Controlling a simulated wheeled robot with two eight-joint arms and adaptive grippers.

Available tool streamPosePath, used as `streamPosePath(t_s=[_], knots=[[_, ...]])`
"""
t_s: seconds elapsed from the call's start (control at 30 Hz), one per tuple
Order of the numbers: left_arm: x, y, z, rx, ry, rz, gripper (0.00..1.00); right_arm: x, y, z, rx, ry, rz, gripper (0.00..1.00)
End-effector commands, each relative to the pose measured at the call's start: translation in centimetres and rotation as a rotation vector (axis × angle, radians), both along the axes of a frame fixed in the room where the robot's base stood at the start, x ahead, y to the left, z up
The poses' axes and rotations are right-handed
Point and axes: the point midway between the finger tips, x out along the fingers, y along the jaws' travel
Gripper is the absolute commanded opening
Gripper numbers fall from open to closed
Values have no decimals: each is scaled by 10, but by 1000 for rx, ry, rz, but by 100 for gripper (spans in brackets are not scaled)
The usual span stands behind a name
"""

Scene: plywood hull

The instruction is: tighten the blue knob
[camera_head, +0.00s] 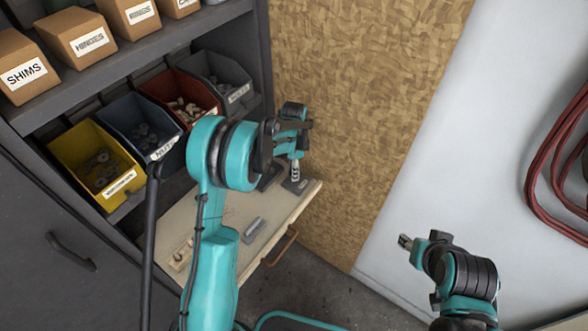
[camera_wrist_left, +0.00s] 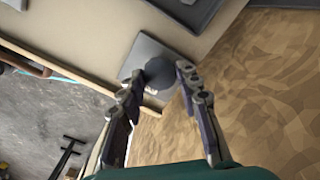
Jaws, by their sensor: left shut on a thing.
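A round, dark blue-grey knob (camera_wrist_left: 160,72) stands over a grey plate (camera_wrist_left: 143,57) in the left wrist view. My left gripper (camera_wrist_left: 155,82) has one finger on each side of the knob and is shut on it. In the head view my left gripper (camera_head: 294,174) points down at the grey plate (camera_head: 302,187) near the right end of a pale board; the knob cannot be made out there.
Yellow (camera_head: 75,150), blue and red bins stand to the left under a shelf of boxes. A chipboard panel (camera_head: 360,100) rises close behind my left gripper.

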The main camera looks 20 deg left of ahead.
Motion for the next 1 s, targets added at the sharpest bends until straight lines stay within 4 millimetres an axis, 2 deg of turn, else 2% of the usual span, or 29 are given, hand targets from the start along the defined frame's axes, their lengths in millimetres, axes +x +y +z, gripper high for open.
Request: streamPosePath(t_s=[1.0], knots=[[2,0,2,2,-5,-940,4,0,0,3,0,0,0,40]])
